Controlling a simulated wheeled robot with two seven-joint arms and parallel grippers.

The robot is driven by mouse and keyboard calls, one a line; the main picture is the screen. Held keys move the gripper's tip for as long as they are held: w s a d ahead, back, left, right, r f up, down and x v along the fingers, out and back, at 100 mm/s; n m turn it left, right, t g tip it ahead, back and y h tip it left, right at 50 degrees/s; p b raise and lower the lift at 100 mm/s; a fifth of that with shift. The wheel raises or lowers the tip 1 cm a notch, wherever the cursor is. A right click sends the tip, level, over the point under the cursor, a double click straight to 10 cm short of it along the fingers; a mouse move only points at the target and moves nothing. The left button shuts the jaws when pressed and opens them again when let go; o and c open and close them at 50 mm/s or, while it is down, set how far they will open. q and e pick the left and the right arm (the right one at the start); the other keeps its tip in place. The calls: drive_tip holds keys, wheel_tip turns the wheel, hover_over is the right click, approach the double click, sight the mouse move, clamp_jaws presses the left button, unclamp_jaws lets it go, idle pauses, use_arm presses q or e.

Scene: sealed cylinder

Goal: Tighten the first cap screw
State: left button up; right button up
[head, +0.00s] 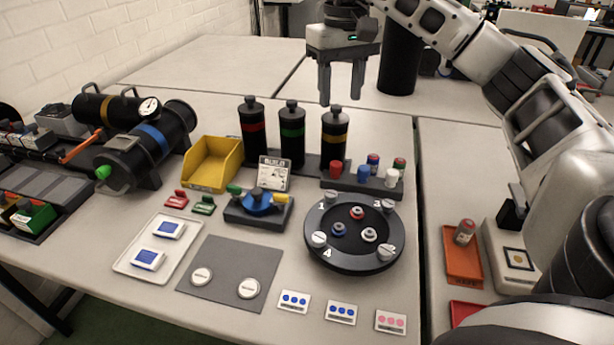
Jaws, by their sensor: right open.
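A round black flange (313,258) lies on the table with silver cap screws around its rim beside the white numbers 1 to 4. The screw by number 1 (331,197) is at the back left of the rim; the screw by number 4 (319,239) is at the front left. Others are at the back right (388,205) and front right (385,253). How tight they sit cannot be told. My right gripper (341,98) is open and empty, fingers down, above and behind the flange, near the yellow-banded bottle. My left gripper is out of view.
Three black bottles (291,135) and a rack of coloured-cap vials (363,176) stand behind the flange. A blue clamp (257,203), yellow bin (211,163) and grey mat (229,270) lie left. Cards (341,313) lie in front; an orange tray (461,268) is right.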

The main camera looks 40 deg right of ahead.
wheel_tip(320, 180, down, 3)
drive_tip(key=b, duration=1)
hover_over(331, 193)
wheel_tip(331, 193, down, 10)
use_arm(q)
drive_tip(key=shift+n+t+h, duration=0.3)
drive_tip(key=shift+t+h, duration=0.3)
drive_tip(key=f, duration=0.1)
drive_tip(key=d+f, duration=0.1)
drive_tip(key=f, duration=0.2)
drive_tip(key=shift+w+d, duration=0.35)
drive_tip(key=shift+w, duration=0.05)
use_arm(e)
wheel_tip(331, 193, down, 10)
drive_tip(key=shift+f, duration=0.1)
drive_tip(key=c, duration=1)
